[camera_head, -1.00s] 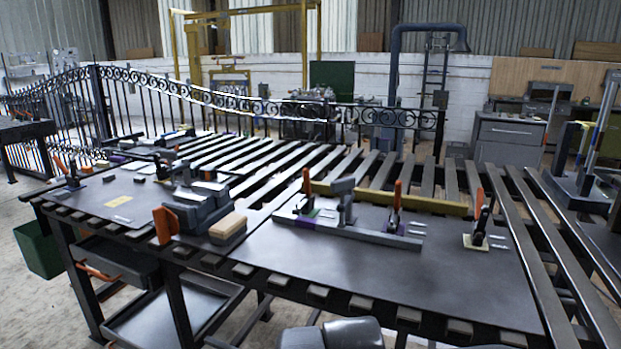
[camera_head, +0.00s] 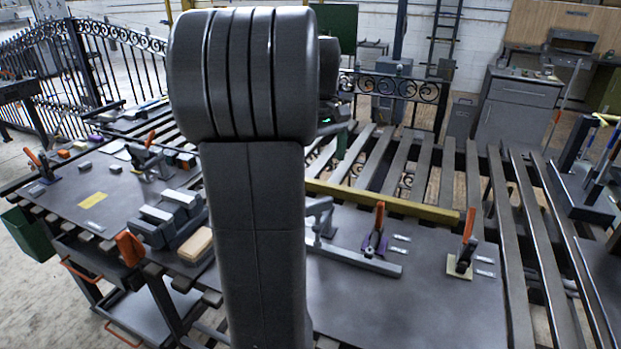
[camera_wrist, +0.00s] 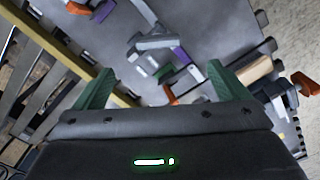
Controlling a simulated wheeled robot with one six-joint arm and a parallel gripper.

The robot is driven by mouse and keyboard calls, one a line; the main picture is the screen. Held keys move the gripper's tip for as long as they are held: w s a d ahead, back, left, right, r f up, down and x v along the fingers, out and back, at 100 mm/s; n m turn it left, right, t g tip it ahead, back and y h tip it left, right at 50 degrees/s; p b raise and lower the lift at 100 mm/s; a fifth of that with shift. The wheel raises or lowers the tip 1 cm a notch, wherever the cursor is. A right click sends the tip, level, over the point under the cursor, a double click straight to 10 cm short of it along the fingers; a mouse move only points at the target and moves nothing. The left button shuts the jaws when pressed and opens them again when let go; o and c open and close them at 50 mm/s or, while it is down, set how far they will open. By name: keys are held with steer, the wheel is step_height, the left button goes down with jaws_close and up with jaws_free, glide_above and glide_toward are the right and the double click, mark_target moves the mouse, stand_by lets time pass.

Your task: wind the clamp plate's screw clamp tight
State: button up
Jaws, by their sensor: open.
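My gripper (camera_wrist: 162,88) is open. Its two green fingers stand apart with nothing held between them in the wrist view. A grey clamp with an arched arm (camera_head: 318,215) stands on the right-hand steel plate (camera_head: 370,310), partly hidden behind my arm in the head view. I take it for the screw clamp. In the wrist view a grey clamp body (camera_wrist: 155,42) lies beyond the fingers, with a purple pad (camera_wrist: 178,55) and a green piece (camera_wrist: 165,73) close by. I cannot tell its screw handle or how tight it is.
Orange-handled toggle clamps (camera_head: 377,230) and (camera_head: 465,245) stand upright on the right plate. A yellow bar (camera_head: 385,200) runs behind them. Grey blocks (camera_head: 170,217) and a tan block (camera_head: 195,244) sit to the left. The right plate's front is clear.

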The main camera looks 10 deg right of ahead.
mark_target(318, 201)
steer(key=f, duration=1.3)
steer(key=shift+w, duration=0.25)
steer(key=c, duration=1)
steer(key=shift+m, duration=0.3)
